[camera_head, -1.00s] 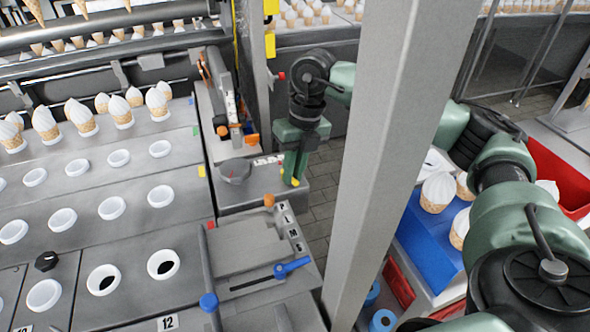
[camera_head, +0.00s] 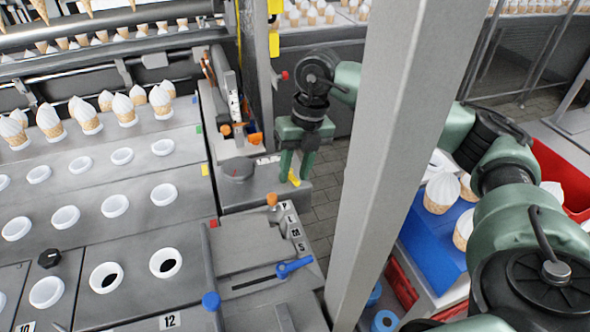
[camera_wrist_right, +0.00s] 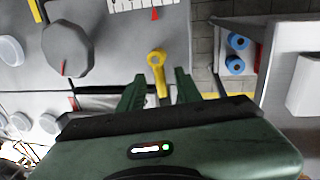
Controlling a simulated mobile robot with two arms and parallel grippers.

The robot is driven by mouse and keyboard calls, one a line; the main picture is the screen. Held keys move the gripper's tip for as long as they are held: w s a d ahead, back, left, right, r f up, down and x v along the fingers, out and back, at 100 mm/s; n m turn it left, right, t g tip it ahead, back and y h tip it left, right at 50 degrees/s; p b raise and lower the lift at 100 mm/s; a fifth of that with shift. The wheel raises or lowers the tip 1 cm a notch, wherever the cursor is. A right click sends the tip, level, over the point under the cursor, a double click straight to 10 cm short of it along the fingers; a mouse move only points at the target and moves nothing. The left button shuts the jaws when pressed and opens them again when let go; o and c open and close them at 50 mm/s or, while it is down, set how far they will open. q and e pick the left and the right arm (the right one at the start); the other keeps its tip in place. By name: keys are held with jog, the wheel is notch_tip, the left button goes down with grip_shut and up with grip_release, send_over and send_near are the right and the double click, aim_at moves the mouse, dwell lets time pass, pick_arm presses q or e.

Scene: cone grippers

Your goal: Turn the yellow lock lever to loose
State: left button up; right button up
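The yellow lock lever (camera_wrist_right: 157,66) shows in the right wrist view, its ringed end on a grey panel and its arm reaching down between my fingers. In the head view only a small yellow part of it (camera_head: 294,178) shows, low beside my fingers. My right gripper (camera_wrist_right: 160,88) is open, with one finger on each side of the lever and gaps visible. In the head view my right gripper (camera_head: 296,174) points down at the panel's right edge, its fingers apart. Contact with the lever cannot be told. My left gripper is not in view.
A grey dial (camera_wrist_right: 67,48) with a red mark sits left of the lever; a marked scale (camera_wrist_right: 140,5) is above. A grey post (camera_head: 385,150) stands right of my gripper.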

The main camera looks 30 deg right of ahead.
notch_tip(320, 180, up, 8)
jog(key=d, duration=0.1)
jog(key=shift+s+d+f+b, duration=0.15)
jog(key=shift+d+b, duration=0.05)
jog(key=shift+b, duration=0.2)
dwell(0.5)
